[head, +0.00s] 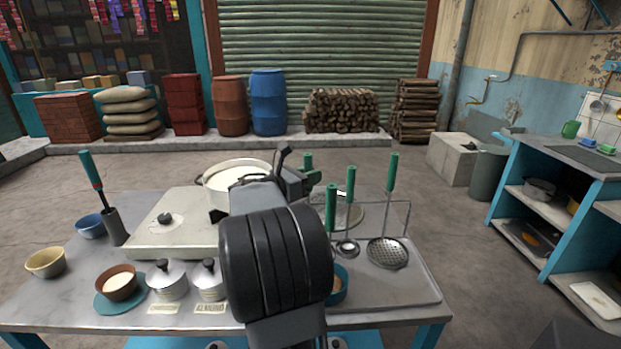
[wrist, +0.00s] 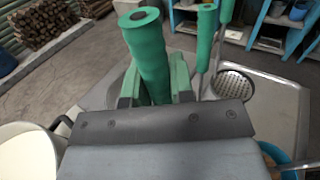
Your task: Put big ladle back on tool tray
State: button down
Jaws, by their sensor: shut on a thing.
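My gripper (head: 312,179) is shut on the green handle of the big ladle (head: 308,161), above the work table. In the wrist view the handle (wrist: 150,55) rises upright, slightly tilted, between the green fingers of my gripper (wrist: 155,88). The ladle's lower shaft and bowl are hidden behind my arm and gripper. The grey metal tool tray (head: 410,289) lies on the right part of the table. Other green-handled tools stand there, among them a small ladle (head: 347,247) and a perforated skimmer (head: 388,252); the skimmer also shows in the wrist view (wrist: 234,84).
A white pot of milk (head: 236,178) stands on the stove (head: 160,238), left of my gripper. Lidded canisters (head: 167,282), bowls and a dark holder (head: 116,228) with a green-handled tool occupy the table's left part. The tray's front right area is bare.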

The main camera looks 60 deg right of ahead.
jog(key=shift+f, duration=0.2)
jog(key=shift+f, duration=0.1)
jog(key=c, duration=1)
grip_release()
